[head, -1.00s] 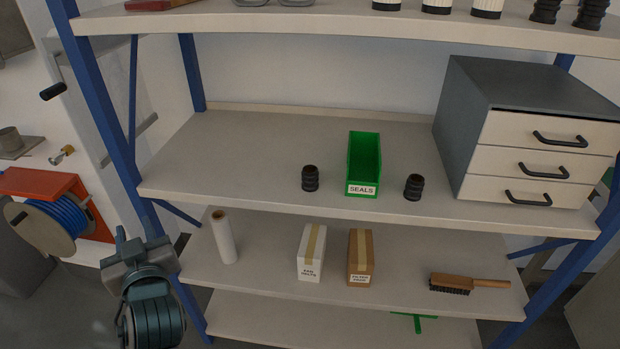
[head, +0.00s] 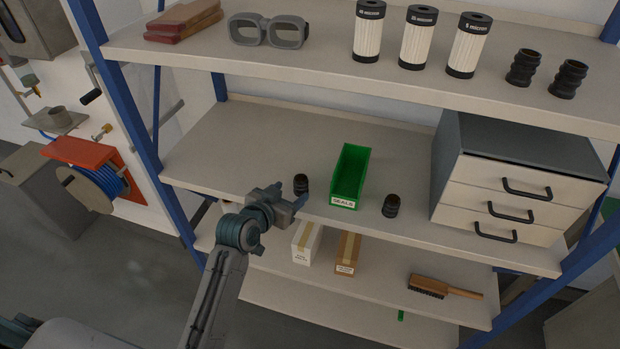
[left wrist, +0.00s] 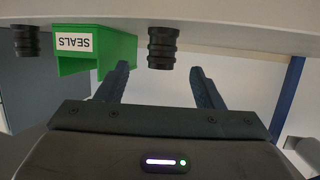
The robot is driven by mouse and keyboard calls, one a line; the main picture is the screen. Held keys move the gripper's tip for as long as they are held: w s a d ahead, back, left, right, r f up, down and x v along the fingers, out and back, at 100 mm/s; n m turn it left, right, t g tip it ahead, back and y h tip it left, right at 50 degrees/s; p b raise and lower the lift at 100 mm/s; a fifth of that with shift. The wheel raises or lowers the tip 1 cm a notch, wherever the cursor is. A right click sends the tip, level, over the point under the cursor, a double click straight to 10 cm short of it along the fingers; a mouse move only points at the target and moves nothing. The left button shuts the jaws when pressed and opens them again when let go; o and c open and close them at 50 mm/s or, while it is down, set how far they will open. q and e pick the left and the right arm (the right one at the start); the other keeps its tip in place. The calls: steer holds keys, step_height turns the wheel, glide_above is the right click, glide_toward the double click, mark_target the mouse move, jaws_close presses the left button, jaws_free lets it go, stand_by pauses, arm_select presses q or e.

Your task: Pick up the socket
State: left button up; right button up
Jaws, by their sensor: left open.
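Two black ribbed cylinders, which look like sockets, stand upright on the middle shelf, one on each side of the green SEALS bin (head: 341,201). The left one (head: 300,184) is just beyond my left gripper (head: 288,199). The right one (head: 391,206) is farther off. In the left wrist view, which is upside down, the near socket (left wrist: 162,48) shows between and beyond the open fingers of the left gripper (left wrist: 160,72), with nothing held. The other socket (left wrist: 25,42) shows at the far left, past the bin (left wrist: 112,50). My right gripper is not in view.
The top shelf holds goggles (head: 268,31), several filters (head: 417,38) and two more black ribbed pieces (head: 523,68). A grey drawer cabinet (head: 515,185) stands on the right of the middle shelf. Boxes (head: 347,252) and a brush (head: 443,287) lie below. The middle shelf's left part is clear.

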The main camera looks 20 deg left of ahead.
mark_target(298, 185)
arm_select(q)
steer(key=x, duration=0.3)
steer(key=shift+w+f, duration=0.1)
steer(key=shift+w, duration=0.2)
steer(key=shift+w+d+p, duration=0.2)
steer(key=shift+w+p, duration=0.25)
steer(key=shift+p, duration=0.15)
steer(key=p+x, duration=0.1)
steer(key=x, duration=0.3)
steer(key=shift+a+p, duration=0.15)
steer(key=shift+p, duration=0.2)
steer(key=shift+w, duration=0.25)
steer(key=shift+c, duration=0.4)
steer(key=c, duration=1)
